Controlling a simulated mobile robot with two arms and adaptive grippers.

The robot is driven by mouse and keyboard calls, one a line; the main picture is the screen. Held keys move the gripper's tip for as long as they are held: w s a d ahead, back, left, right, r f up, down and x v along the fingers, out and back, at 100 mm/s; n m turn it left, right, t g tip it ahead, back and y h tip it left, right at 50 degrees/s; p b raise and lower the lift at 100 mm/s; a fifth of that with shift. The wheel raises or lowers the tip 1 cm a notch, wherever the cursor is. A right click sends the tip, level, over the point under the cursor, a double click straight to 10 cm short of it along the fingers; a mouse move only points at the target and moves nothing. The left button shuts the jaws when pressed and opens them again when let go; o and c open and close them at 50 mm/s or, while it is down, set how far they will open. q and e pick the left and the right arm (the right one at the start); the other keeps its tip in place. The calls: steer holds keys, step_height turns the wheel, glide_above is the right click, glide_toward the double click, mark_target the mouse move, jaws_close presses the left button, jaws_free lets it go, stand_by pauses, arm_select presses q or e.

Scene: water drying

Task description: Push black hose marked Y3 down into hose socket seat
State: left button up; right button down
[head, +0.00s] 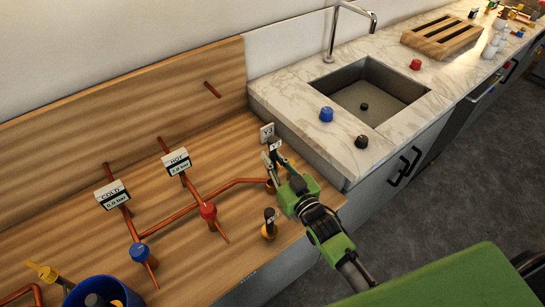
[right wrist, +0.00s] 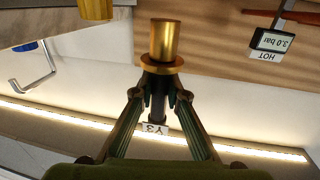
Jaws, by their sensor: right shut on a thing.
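My right gripper (head: 272,160) is shut on the black hose (right wrist: 157,98), which carries a white Y3 label (right wrist: 155,128). In the head view, the hose's upper part and label (head: 275,146) show above the fingers. In the right wrist view, the picture is upside down and the fingers (right wrist: 158,95) close around the hose. The hose end meets a flanged brass socket seat (right wrist: 163,42); how deep it sits cannot be told. In the head view, the gripper partly hides this socket (head: 270,186). A white Y3 plate (head: 267,132) stands behind. My left gripper is not in view.
Another brass socket with a labelled black hose (head: 269,222) stands nearer the bench front. Copper pipes with a red valve (head: 208,210), a blue valve (head: 140,252), and HOT (head: 177,161) and COLD (head: 112,194) gauges lie left. A sink (head: 375,92) is at right.

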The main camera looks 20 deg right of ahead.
steer(key=shift+f+b, duration=1.8)
steer(key=shift+f, duration=0.65)
steer(key=c, duration=1.9)
jaws_free()
steer(key=shift+s, duration=0.1)
steer(key=shift+s+d+f, duration=0.1)
steer(key=shift+s, duration=0.25)
steer(key=s, duration=0.3)
steer(key=s+d, duration=0.1)
steer(key=s, duration=0.2)
steer(key=shift+s+d, duration=0.15)
steer(key=shift+s, duration=0.05)
